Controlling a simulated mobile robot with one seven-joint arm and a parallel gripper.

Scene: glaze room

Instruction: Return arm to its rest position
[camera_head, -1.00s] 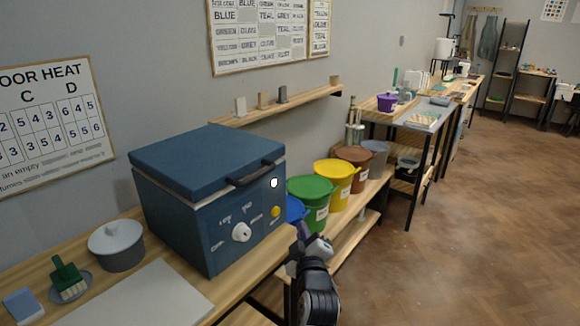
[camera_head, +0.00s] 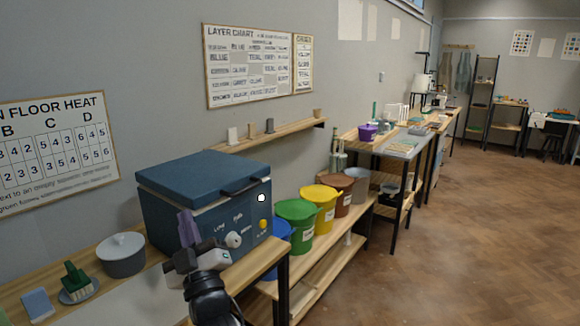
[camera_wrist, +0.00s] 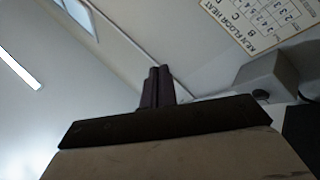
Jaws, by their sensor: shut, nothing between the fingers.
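My gripper (camera_head: 186,222) shows at the lower middle of the head view, with its purple-grey fingers pointing up in front of the blue kiln (camera_head: 215,172). The fingers are together and hold nothing. In the wrist view my gripper (camera_wrist: 156,82) is also shut and empty, with its fingers pointing toward the wall and ceiling. My dark wrist covers part of the workbench front and the kiln's lower front.
A grey lidded pot (camera_head: 122,262), a green brush (camera_head: 76,278) and a blue block (camera_head: 37,304) stand on the bench left of the kiln. Green (camera_head: 297,222), yellow (camera_head: 322,207) and brown (camera_head: 342,192) buckets stand on a low shelf. Wooden floor (camera_head: 440,240) at right is clear.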

